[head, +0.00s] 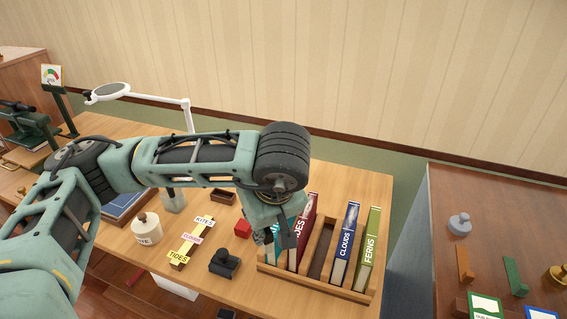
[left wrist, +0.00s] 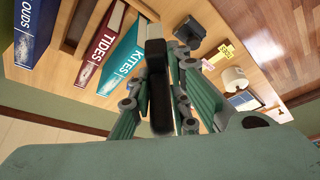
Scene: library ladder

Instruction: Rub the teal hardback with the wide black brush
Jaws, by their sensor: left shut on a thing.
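The teal hardback, lettered KITES (left wrist: 122,62), stands beside the red TIDES book (left wrist: 101,45) in the left wrist view. In the head view only slivers of the teal hardback (head: 269,241) show behind my gripper. My left gripper (head: 279,225) points down at the left end of the book rack. In the left wrist view my left gripper (left wrist: 160,78) is shut on a long black block, which looks like the wide black brush (left wrist: 159,100). It is close to the teal spine; whether they touch is unclear. My right gripper is not in view.
The wooden rack (head: 321,284) also holds the blue CLOUDS (head: 345,243) and green FERNS (head: 368,249) books, with an empty slot left of CLOUDS.

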